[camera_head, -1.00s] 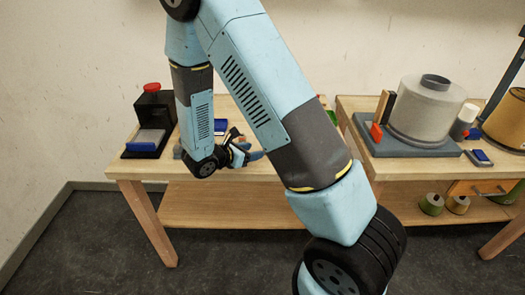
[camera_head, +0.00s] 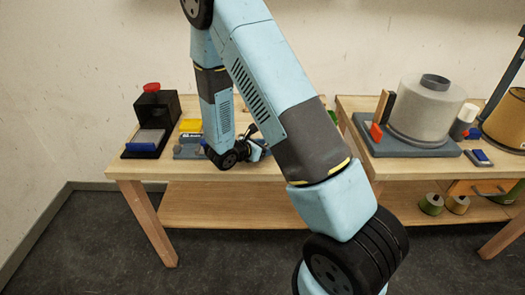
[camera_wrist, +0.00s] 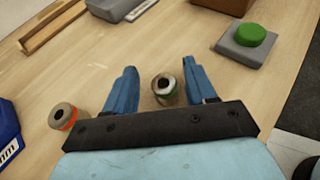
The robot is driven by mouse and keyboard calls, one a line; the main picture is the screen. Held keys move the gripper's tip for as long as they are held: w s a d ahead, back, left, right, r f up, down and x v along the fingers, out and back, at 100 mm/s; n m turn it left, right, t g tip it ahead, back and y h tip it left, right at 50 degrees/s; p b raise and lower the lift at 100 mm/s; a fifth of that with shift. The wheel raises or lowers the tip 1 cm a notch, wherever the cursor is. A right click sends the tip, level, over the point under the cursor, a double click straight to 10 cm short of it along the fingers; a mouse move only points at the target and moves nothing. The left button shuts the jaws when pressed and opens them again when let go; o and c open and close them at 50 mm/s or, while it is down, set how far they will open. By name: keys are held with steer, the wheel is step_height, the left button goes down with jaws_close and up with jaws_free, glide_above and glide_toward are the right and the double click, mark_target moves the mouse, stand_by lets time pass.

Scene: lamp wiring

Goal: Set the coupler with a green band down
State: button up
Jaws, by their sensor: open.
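In the wrist view, the coupler with a green band (camera_wrist: 165,90) is a small pale cylinder with a dark hole in its top. It appears to stand upright on the wooden table, between the fingers of my gripper (camera_wrist: 163,85). The two blue fingers are apart, with a gap visible on each side of the coupler. A second coupler, with an orange-red band (camera_wrist: 64,117), stands outside the left finger. In the head view my own arm hides both couplers and most of the gripper.
A green button on a grey base (camera_wrist: 248,39) lies beyond the right finger. A blue bin (camera_wrist: 8,132) is at the left edge, and a wooden strip (camera_wrist: 52,27) lies at upper left. In the head view, a black device with a red knob (camera_head: 152,118) stands on the left table.

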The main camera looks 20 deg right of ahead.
steer(key=shift+c, duration=0.2)
jaws_close()
steer(key=shift+r, duration=0.1)
